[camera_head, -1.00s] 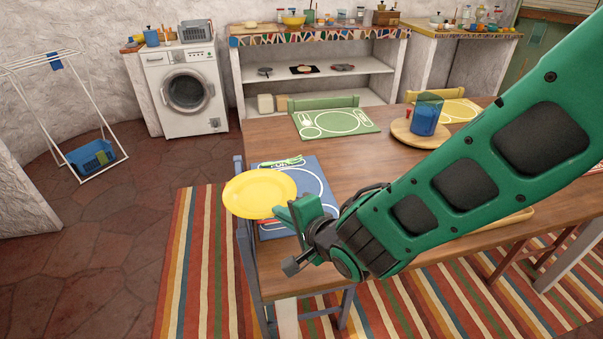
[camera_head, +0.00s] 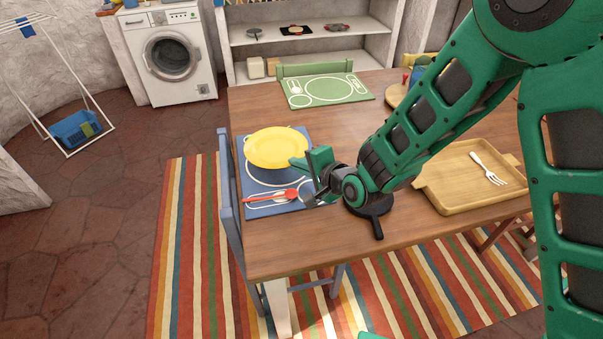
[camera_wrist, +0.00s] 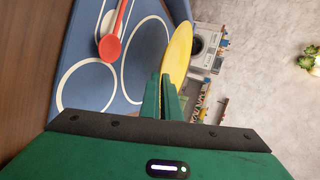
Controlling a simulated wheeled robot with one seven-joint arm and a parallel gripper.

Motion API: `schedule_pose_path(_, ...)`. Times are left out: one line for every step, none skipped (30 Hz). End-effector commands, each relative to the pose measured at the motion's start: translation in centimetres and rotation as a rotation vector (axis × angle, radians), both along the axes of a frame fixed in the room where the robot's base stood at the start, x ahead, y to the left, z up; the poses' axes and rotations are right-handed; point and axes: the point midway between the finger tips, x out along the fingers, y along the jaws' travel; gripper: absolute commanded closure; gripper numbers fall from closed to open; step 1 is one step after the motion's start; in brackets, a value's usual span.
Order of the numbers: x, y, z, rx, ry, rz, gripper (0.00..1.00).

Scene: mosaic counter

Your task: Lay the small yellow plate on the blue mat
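The small yellow plate (camera_head: 276,147) is held near its edge by my gripper (camera_head: 302,162). In the head view it covers the upper part of the blue mat (camera_head: 258,206). In the wrist view the plate (camera_wrist: 178,52) shows nearly edge-on between the green fingers (camera_wrist: 169,95), apart from the mat surface (camera_wrist: 75,75). The mat has white place-setting outlines. A red spoon (camera_head: 271,196) lies on its near part and also shows in the wrist view (camera_wrist: 111,46). The far part of the mat is hidden by the plate.
A black pan (camera_head: 373,208) sits on the table right of the mat, under my arm. A wooden tray (camera_head: 440,193) with a white fork (camera_head: 490,171) is further right. A green mat (camera_head: 325,90) lies behind. A blue chair (camera_head: 229,195) stands at the left edge.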

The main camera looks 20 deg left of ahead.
Motion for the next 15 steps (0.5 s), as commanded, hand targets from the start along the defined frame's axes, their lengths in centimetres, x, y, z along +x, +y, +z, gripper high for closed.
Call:
schedule_pose_path(0.6, -0.1, -0.3, 0.000, 0.000, -0.001, 1.00)
schedule_pose_path(0.8, -0.1, -0.5, 0.001, 0.000, -0.001, 1.00)
schedule_pose_path(1.0, -0.1, -0.6, 0.001, -0.001, 0.000, 1.00)
schedule_pose_path(1.1, -0.1, -0.6, 0.000, -0.001, 0.000, 1.00)
schedule_pose_path(1.2, -0.1, -0.7, 0.000, -0.002, 0.001, 1.00)
schedule_pose_path(1.2, -0.1, -0.8, 0.000, -0.002, 0.002, 1.00)
schedule_pose_path(1.2, -0.1, -1.0, 0.000, -0.002, 0.002, 1.00)
schedule_pose_path(1.2, 0.0, -1.2, 0.000, -0.002, 0.002, 1.00)
schedule_pose_path(1.2, 0.0, -1.5, 0.000, 0.000, 0.002, 1.00)
schedule_pose_path(1.1, 0.0, -1.9, -0.001, 0.001, 0.003, 1.00)
schedule_pose_path(1.1, 0.0, -2.3, -0.001, 0.002, 0.003, 1.00)
schedule_pose_path(1.1, 0.0, -2.8, -0.002, 0.001, 0.002, 1.00)
schedule_pose_path(1.1, -0.1, -3.3, -0.002, 0.000, 0.003, 1.00)
schedule_pose_path(1.1, -0.1, -3.7, -0.003, 0.001, 0.003, 1.00)
schedule_pose_path(1.1, 0.0, -4.1, -0.002, 0.000, 0.003, 1.00)
